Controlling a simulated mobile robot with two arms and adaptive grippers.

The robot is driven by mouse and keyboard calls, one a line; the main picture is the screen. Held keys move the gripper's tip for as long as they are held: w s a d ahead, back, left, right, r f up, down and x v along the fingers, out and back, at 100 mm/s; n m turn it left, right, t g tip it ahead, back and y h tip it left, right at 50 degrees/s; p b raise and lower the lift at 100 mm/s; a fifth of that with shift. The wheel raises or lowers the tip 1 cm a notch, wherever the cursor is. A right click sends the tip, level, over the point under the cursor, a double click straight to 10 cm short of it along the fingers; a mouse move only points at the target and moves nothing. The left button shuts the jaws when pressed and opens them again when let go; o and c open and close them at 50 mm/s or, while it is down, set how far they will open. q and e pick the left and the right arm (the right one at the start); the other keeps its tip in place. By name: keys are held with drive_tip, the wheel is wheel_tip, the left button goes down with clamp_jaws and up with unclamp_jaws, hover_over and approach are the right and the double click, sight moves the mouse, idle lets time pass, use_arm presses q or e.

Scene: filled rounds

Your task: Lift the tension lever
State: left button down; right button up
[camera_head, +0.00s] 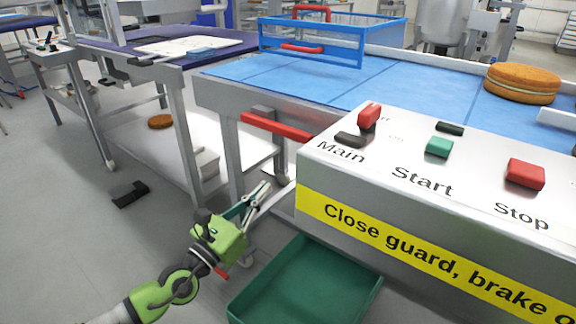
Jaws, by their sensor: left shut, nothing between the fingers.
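A long red bar (275,127), which looks like the tension lever, sticks out at the side of the blue-topped conveyor. Its right end meets the edge of the control panel. My left gripper (262,192), with a green body, is below the red bar and apart from it. Its fingers are shut, empty and point up and right, just left of the panel's lower corner. A thin light-grey rod (279,194) shows right beside the fingertips; I cannot tell whether they touch. My right gripper is not in view.
The control panel (400,150) carries Main, Start and Stop controls. A blue guard frame (385,33) and a brown round (522,82) are on the conveyor belt (345,78). Another round (160,121) lies lower, at left.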

sight(274, 127)
use_arm(q)
drive_tip(key=shift+s+d+r+m, duration=0.2)
drive_tip(key=shift+m, duration=0.1)
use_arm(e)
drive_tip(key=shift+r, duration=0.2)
